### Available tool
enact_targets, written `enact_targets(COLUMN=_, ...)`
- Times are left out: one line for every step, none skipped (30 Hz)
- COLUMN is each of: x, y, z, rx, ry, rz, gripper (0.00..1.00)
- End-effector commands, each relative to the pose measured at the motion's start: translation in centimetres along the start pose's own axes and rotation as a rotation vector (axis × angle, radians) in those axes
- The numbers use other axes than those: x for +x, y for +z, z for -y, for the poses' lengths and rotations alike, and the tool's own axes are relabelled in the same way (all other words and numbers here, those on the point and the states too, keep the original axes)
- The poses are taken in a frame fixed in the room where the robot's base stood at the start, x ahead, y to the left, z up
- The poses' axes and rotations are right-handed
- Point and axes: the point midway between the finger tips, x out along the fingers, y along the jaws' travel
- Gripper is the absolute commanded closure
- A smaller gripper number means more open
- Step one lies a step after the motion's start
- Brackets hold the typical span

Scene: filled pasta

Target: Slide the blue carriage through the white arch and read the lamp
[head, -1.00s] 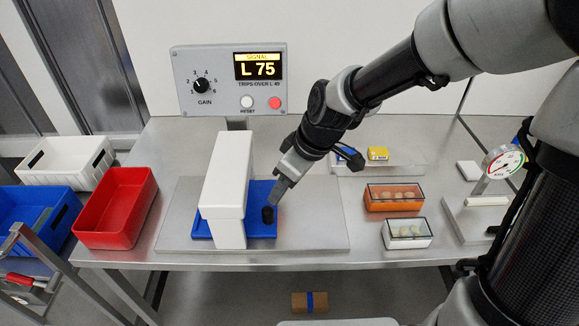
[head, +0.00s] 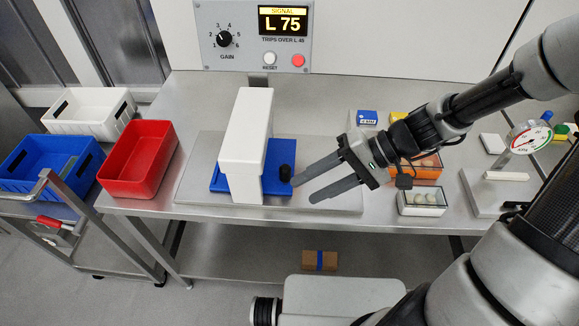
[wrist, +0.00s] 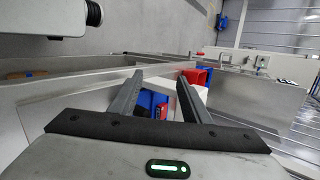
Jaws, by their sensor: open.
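The blue carriage (head: 276,186) lies on a metal plate, with the white arch (head: 245,140) standing over it. Blue shows on both sides of the arch. A black knob (head: 285,173) stands on the carriage's right part. My gripper (head: 304,191) is open and empty just right of the knob, its fingers pointing left; they look apart from it. In the wrist view, blue (wrist: 147,100) shows between my fingers (wrist: 157,95). The panel's display (head: 283,21) reads "SIGNAL L 75" in yellow. Below it, a round red lamp or button (head: 298,60) shows beside the white reset button (head: 270,58).
A red bin (head: 139,165) stands left of the plate (head: 340,197). White (head: 90,112) and blue (head: 40,168) bins sit farther left. Right of my gripper are a clear-lidded white box (head: 421,203), an orange box (head: 425,172) and a dial gauge (head: 530,136).

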Motion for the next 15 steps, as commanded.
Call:
enact_targets(x=1.1, y=0.8, z=-1.0, rx=0.244, ry=-0.172, rz=0.028, gripper=0.57)
enact_targets(x=1.2, y=0.9, z=-1.2, rx=0.382, ry=-0.269, rz=0.039, gripper=0.57)
enact_targets(x=1.3, y=0.7, z=-1.8, rx=0.56, ry=-0.392, rz=0.051, gripper=0.57)
enact_targets(x=1.2, y=0.5, z=-2.4, rx=0.687, ry=-0.48, rz=0.057, gripper=0.57)
enact_targets(x=1.1, y=0.1, z=-3.0, rx=0.807, ry=-0.563, rz=0.062, gripper=0.57)
enact_targets(x=1.0, y=-0.4, z=-4.2, rx=0.954, ry=-0.664, rz=0.064, gripper=0.57)
enact_targets(x=0.8, y=-0.8, z=-5.1, rx=1.052, ry=-0.734, rz=0.063, gripper=0.57)
enact_targets(x=0.7, y=-1.1, z=-6.1, rx=1.142, ry=-0.796, rz=0.06, gripper=0.57)
enact_targets(x=0.6, y=-1.6, z=-7.5, rx=1.246, ry=-0.868, rz=0.051, gripper=0.57)
enact_targets(x=0.4, y=-1.8, z=-8.5, rx=1.311, ry=-0.913, rz=0.044, gripper=0.57)
enact_targets(x=0.3, y=-2.0, z=-9.4, rx=1.366, ry=-0.953, rz=0.036, gripper=0.57)
enact_targets(x=0.2, y=-2.1, z=-10.4, rx=1.426, ry=-0.996, rz=0.026, gripper=0.57)
enact_targets(x=0.2, y=-2.2, z=-11.1, rx=1.461, ry=-1.02, rz=0.019, gripper=0.57)
enact_targets(x=0.1, y=-2.3, z=-11.6, rx=1.486, ry=-1.04, rz=0.012, gripper=0.57)
enact_targets(x=0.1, y=-2.4, z=-12.0, rx=1.511, ry=-1.057, rz=0.007, gripper=0.57)
